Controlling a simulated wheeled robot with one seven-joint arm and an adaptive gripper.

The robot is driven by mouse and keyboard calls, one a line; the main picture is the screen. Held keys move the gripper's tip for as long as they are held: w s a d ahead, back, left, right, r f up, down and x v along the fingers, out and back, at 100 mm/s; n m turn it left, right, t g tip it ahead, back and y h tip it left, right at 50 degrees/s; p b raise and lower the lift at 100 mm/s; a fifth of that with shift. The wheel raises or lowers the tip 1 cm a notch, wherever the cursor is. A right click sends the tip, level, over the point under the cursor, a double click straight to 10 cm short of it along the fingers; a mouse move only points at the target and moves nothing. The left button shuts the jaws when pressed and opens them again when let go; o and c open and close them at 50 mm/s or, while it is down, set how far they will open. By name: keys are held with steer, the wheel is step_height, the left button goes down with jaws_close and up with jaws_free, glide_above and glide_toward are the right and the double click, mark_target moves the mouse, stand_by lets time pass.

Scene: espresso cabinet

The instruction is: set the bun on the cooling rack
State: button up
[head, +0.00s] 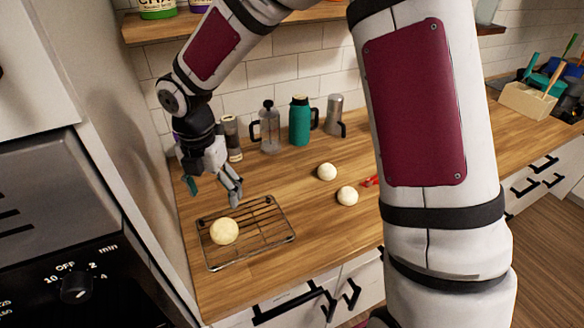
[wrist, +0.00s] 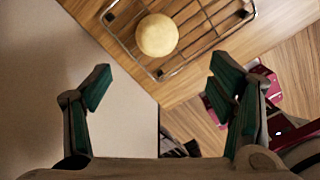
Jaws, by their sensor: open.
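A round pale bun (head: 224,231) rests on the wire cooling rack (head: 268,238), toward the rack's left side. In the wrist view the bun (wrist: 157,35) lies on the rack (wrist: 205,42), beyond the fingertips. My gripper (head: 213,188) is open and empty above the back left of the rack, apart from the bun. In the wrist view its green-padded fingers (wrist: 165,88) are spread wide with nothing between them. Two more pale round buns, one at the back (head: 327,172) and one nearer (head: 347,195), sit on the wooden counter right of the rack.
A grinder-like container (head: 231,140), a French press (head: 269,128), a teal flask (head: 300,121) and a metal pitcher (head: 335,115) stand along the wall. A small red item (head: 369,181) lies by my arm. A tall panel borders the counter on the left. Counter between rack and flask is clear.

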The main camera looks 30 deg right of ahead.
steer(key=s+d+r+m+t+h, duration=0.1)
steer(key=s+d+r+m, duration=0.35)
steer(key=r+m, duration=0.25)
steer(key=s+d+r+m+t+h, duration=0.1)
steer(key=s+d+r+m, duration=0.35)
steer(key=r+m, duration=0.2)
steer(key=s+d+r+m+t+y, duration=0.1)
steer(key=s+d+r+m, duration=0.1)
steer(key=s+m, duration=0.4)
steer(key=s+d+r+m+t+y, duration=0.1)
steer(key=s+d+r+m+t, duration=0.1)
steer(key=s+r+m, duration=0.2)
steer(key=s+m, duration=0.3)
steer(key=m, duration=0.2)
steer(key=shift+d+r, duration=0.2)
steer(key=shift+r, duration=0.05)
steer(key=shift+w+f, duration=0.2)
steer(key=shift+s, duration=0.1)
steer(key=shift+c, duration=0.2)
